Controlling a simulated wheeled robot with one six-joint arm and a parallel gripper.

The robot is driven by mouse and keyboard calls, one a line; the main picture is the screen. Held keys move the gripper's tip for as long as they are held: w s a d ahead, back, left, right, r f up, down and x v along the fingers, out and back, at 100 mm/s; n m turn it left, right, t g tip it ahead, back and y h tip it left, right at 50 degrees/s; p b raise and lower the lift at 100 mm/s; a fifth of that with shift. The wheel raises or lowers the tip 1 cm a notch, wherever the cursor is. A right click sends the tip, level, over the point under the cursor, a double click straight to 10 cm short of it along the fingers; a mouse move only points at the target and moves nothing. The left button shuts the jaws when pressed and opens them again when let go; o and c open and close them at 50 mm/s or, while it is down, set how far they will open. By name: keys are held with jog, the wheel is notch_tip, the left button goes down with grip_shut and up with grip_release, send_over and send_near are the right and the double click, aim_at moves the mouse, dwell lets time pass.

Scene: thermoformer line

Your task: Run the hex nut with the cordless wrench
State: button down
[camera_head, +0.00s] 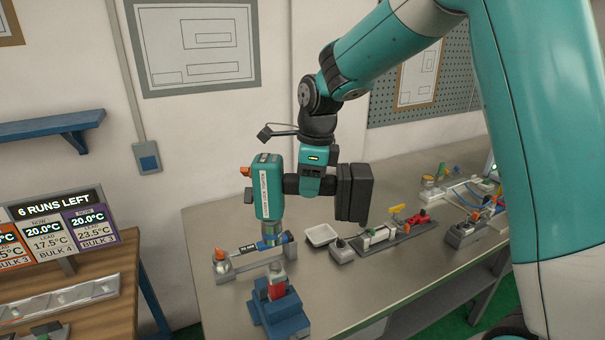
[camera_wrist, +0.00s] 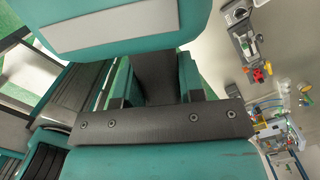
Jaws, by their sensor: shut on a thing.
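The cordless wrench has a teal body (camera_head: 268,190) with a pale label, a dark handle and a dark block (camera_head: 356,192) at the other end. My gripper (camera_head: 311,184) is shut on its dark handle, between the body and the block. The wrench's nose (camera_head: 272,230) points down over the bench fixture; I cannot tell whether it touches anything. Below it a red and metal piece (camera_head: 277,284) stands on a blue base (camera_head: 280,315). In the wrist view the teal body (camera_wrist: 120,25) fills the top and the handle (camera_wrist: 155,75) lies between my fingers. I cannot make out the hex nut.
A grey bracket with an orange knob (camera_head: 222,262) and a labelled bar stand beside the blue base. A white tray (camera_head: 321,235) and a fixture with red and yellow parts (camera_head: 385,235) lie to the right. The front of the bench (camera_head: 375,300) is clear.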

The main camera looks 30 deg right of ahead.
jog(key=shift+r+p, duration=0.3)
jog(key=shift+p, duration=0.1)
notch_tip(320, 180, down, 6)
jog(key=b, duration=0.3)
jog(key=shift+b, duration=0.4)
jog(key=shift+p, duration=0.6)
dwell(1.5)
jog(key=shift+f+b, duration=1.2)
jog(key=shift+f, duration=0.85)
jog(key=shift+p, duration=0.5)
dwell(2.0)
